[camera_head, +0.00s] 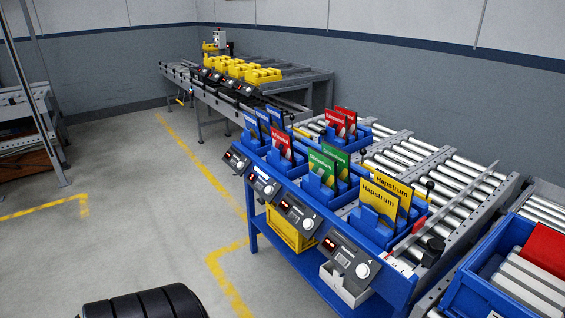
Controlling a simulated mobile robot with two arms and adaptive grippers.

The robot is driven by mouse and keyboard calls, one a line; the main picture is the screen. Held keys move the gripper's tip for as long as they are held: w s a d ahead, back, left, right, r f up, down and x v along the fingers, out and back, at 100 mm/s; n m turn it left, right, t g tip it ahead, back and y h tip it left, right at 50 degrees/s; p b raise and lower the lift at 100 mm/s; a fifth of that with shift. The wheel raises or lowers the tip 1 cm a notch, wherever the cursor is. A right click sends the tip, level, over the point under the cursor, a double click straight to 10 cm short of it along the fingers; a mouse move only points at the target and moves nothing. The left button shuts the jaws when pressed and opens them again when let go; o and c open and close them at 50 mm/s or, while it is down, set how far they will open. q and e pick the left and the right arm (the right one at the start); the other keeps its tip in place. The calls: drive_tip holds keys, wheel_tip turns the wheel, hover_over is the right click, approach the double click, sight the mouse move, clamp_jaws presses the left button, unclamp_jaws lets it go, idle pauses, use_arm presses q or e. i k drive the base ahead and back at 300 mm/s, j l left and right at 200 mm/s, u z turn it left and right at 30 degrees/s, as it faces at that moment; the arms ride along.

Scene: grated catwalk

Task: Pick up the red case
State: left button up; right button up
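Several thin upright cases stand in blue holders on the blue workstation at centre right. One red case (281,141) stands in the left part, in front of the blue cases. Further red cases (345,118) stand in a holder farther back. A plain red item (545,247) shows in the blue crate at the right edge, partly cut off by the frame; I cannot tell whether it is a case. Neither of my grippers is in view.
Green cases (336,157) and yellow cases (379,200) stand in neighbouring holders. A blue crate (470,290) holds grey items at lower right. Roller conveyors (450,180) run behind the workstation. Yellow bins (240,70) stand on a far bench. Grey floor at left is clear.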

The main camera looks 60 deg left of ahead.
sight(282, 140)
drive_tip(key=u, duration=1.75)
drive_tip(key=z, duration=1.65)
drive_tip(key=i+j+u, duration=0.1)
drive_tip(key=j, duration=0.15)
drive_tip(key=i+j, duration=0.1)
drive_tip(key=j+u, duration=0.05)
drive_tip(key=j, duration=0.05)
